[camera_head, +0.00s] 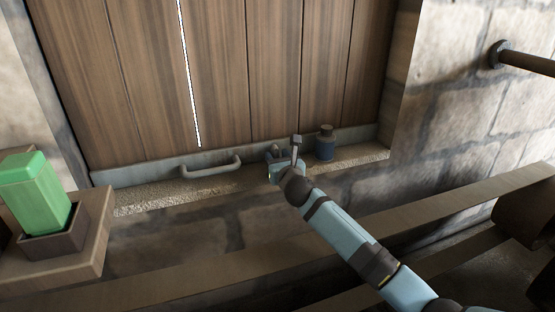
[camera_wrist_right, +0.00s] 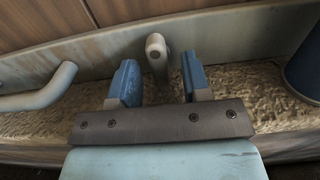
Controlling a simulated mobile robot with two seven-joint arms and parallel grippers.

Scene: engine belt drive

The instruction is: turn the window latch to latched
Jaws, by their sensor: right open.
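The window latch (camera_wrist_right: 156,50) is a pale grey rounded lever with a dark spot near its lower end. In the wrist view it stands nearly upright against the window's bottom rail. My right gripper (camera_wrist_right: 159,82) is open, with one blue finger on each side of the latch's line and a gap on both sides. I cannot tell how far the latch reaches in between the fingers. In the head view my right gripper (camera_head: 273,156) is at the sill and hides most of the latch. My left gripper is not in view.
A grey bar handle (camera_head: 211,168) is on the rail left of my gripper. A dark blue bottle (camera_head: 325,146) stands on the sill close to its right. A green block (camera_head: 35,190) sits in a holder at the left. A pipe (camera_head: 527,61) sticks out at the upper right.

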